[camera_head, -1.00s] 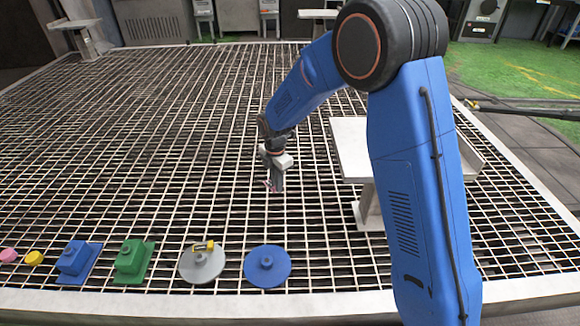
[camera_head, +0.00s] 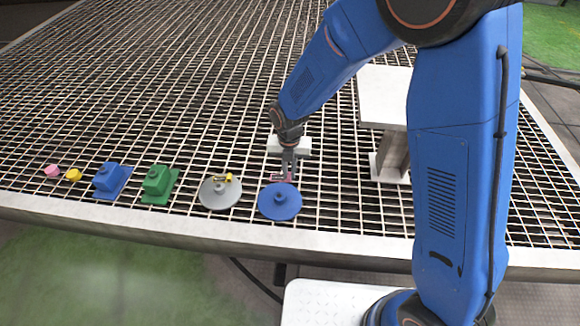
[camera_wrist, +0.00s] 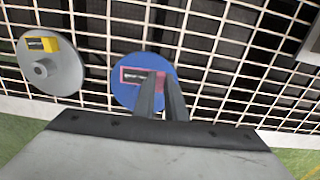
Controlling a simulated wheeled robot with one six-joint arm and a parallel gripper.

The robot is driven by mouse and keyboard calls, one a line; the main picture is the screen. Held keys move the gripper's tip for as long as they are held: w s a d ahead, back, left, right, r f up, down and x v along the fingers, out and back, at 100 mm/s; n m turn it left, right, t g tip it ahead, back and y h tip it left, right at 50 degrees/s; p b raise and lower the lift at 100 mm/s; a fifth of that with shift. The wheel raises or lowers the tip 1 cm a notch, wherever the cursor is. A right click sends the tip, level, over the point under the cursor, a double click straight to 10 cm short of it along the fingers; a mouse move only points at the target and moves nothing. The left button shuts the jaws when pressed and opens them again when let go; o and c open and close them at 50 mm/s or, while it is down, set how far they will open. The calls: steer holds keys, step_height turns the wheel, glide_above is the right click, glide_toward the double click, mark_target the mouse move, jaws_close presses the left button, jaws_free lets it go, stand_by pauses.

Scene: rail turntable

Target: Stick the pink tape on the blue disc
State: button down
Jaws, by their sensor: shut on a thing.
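The blue disc (camera_head: 280,203) with a raised knob lies on the grating near its front edge. It also shows in the wrist view (camera_wrist: 124,93), partly hidden by my fingers and the tape. My gripper (camera_head: 286,175) is shut on the pink tape (camera_head: 279,178), which has a dark label in the wrist view (camera_wrist: 128,72). In the wrist view the tape overlaps the far part of the disc. In the head view it appears just beyond the knob; I cannot tell whether it touches the disc.
A grey disc (camera_head: 219,195) with yellow tape (camera_head: 228,178) lies to the left. Further left are a green block (camera_head: 159,183), a blue block (camera_head: 110,180), a yellow piece (camera_head: 74,175) and a pink piece (camera_head: 52,171). A white stand (camera_head: 385,98) is at the right.

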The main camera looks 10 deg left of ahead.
mark_target(289, 189)
steer(key=shift+f, duration=2.65)
steer(key=shift+f, duration=0.6)
steer(key=c, duration=1.7)
jaws_free()
step_height(289, 189, up, 17)
steer(key=shift+r, duration=0.2)
steer(key=shift+s, duration=0.15)
